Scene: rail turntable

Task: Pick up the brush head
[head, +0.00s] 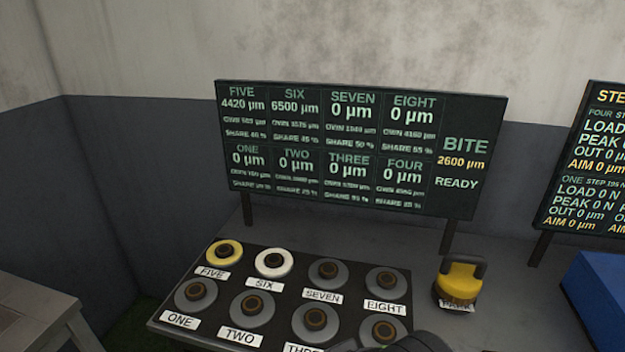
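I cannot pick out a brush head for certain. A yellow block with a dark arched handle (460,281) stands on the grey bench top, right of the button panel. A dark rounded shape at the bottom edge, over the panel's lower right, looks like part of my arm. My gripper's fingers are not in view.
A black panel (232,287) carries round knobs in rows, FIVE yellow (224,252) and SIX white (274,263), the others grey. A display board (360,148) stands behind on legs. A second board (590,165) and a blue box (598,290) are at right.

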